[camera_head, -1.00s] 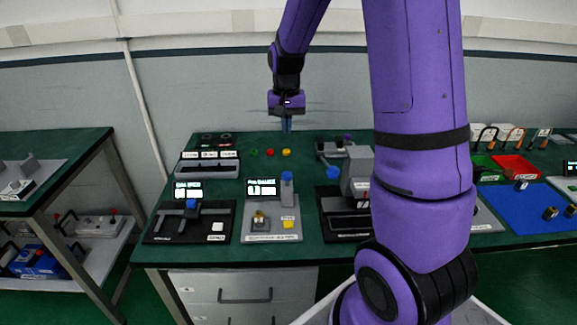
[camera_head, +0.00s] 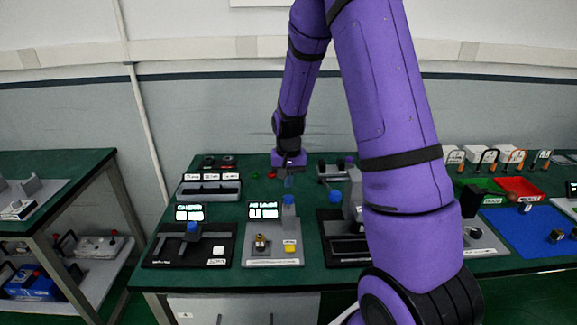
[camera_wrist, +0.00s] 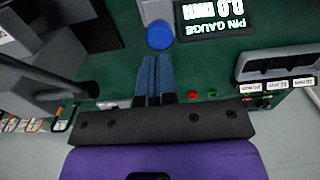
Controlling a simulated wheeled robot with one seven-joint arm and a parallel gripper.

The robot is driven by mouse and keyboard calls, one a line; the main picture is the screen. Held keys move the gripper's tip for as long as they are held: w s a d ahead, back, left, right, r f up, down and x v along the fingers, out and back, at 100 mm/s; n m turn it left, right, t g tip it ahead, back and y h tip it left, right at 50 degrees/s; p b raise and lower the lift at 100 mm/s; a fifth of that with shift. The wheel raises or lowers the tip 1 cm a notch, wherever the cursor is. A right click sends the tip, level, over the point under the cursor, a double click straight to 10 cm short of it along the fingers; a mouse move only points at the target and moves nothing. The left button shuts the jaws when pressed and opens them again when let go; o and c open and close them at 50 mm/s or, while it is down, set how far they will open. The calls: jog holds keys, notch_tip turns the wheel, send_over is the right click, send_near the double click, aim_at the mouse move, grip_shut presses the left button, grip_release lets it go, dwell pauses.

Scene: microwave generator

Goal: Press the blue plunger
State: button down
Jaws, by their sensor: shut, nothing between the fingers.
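The blue plunger (camera_head: 289,200) stands upright on a grey column at the back right of the pin gauge station (camera_head: 270,262). In the wrist view its round blue top (camera_wrist: 160,36) lies straight ahead of my fingertips. My gripper (camera_head: 289,183) is shut and empty, with its fingers pointing down just behind and above the plunger in the head view. In the wrist view the closed fingers (camera_wrist: 153,62) end just short of the plunger, with a small gap in the picture. The gauge's lit display (camera_wrist: 218,20) is beside the plunger.
A station with a blue knob (camera_head: 193,228) is on the left. A dark station with another blue knob (camera_head: 335,196) is on the right, partly hidden by my arm. A slotted rack (camera_head: 210,188) and small coloured caps (camera_head: 271,174) lie behind.

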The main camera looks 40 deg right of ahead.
aim_at(289, 197)
jog(key=shift+f, duration=1.9)
jog(key=shift+s+f, duration=0.1)
jog(key=shift+f, duration=1)
jog(key=shift+r, duration=0.45)
notch_tip(289, 197, up, 13)
jog(key=shift+r, duration=0.2)
